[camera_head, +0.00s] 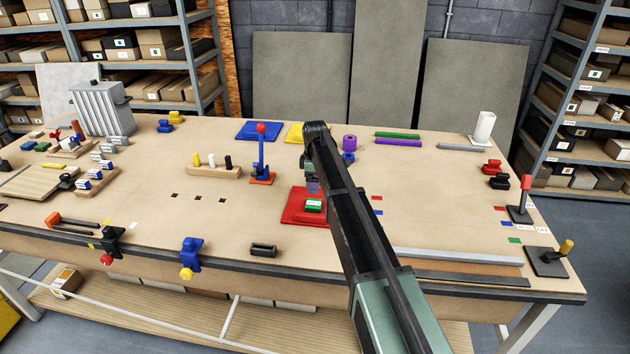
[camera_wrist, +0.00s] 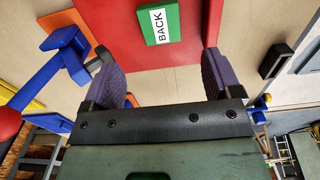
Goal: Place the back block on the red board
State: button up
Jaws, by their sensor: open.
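The back block is a small green block (camera_head: 314,210) with a white label. It lies on the red board (camera_head: 293,212) near the middle of the table. In the wrist view the block (camera_wrist: 152,30) shows its "BACK" label, with the red board (camera_wrist: 110,30) under and around it. My gripper (camera_head: 313,182) is just above the block in the head view. In the wrist view its two purple fingers (camera_wrist: 163,74) are spread apart with nothing between them, and the block is clear of both fingertips. Part of the board is hidden behind my arm.
A blue lever stand (camera_head: 261,160) with a red knob is close on the left; it also shows in the wrist view (camera_wrist: 55,62). Blue (camera_head: 259,130) and yellow (camera_head: 294,133) boards lie behind. A dark small part (camera_head: 263,250) lies at the front. Table left of the red board is mostly clear.

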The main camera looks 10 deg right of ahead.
jog(key=s+r+m, duration=0.1)
jog(key=s+m, duration=0.6)
jog(key=s, duration=1.2)
jog(key=s+r+m+p, duration=0.1)
jog(key=s+m, duration=0.6)
jog(key=s, duration=1.3)
jog(key=shift+s+r, duration=0.15)
jog(key=shift+r, duration=0.25)
